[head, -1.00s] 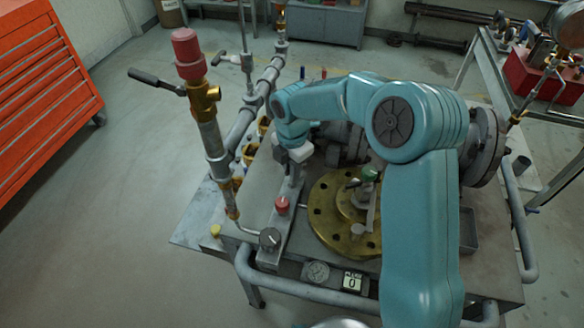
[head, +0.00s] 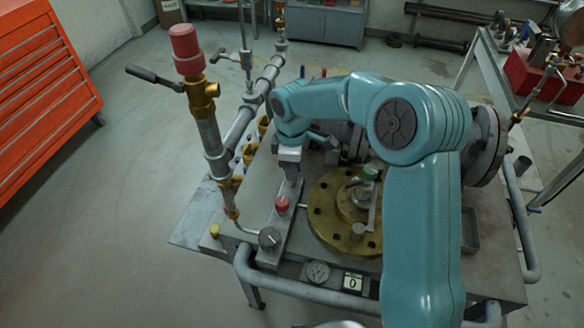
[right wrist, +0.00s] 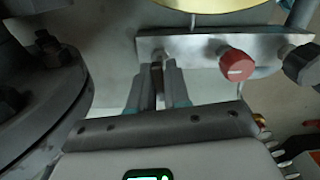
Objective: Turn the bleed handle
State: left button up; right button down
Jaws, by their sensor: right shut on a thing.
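A grey metal valve block (head: 275,228) lies on the bench, with a red knob (head: 282,204) and a black knob (head: 268,238). The block also shows in the right wrist view (right wrist: 195,46). My right gripper (head: 289,168) is at the block's far end, past the red knob. In the right wrist view, its two fingers (right wrist: 160,70) are closed around a small, thin handle (right wrist: 157,72) at the block's end, which I take to be the bleed handle. The fingers hide most of it, so its angle cannot be told. My left gripper is out of view.
A brass flange (head: 325,222) is just right of the block. An upright pipe with a red cap (head: 185,48) and a black-gripped lever (head: 152,76) stands at left. A gauge (head: 318,271) and a display reading 0 (head: 353,282) are at the front.

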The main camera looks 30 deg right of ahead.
jog(key=shift+w+r+m, duration=0.1)
jog(key=shift+r+m, duration=0.1)
jog(key=shift+m, duration=0.7)
jog(key=c, duration=1.3)
grip_release()
jog(key=shift+o, duration=0.6)
notch_tip(320, 180, up, 16)
jog(key=p, duration=0.1)
jog(key=shift+r, duration=0.15)
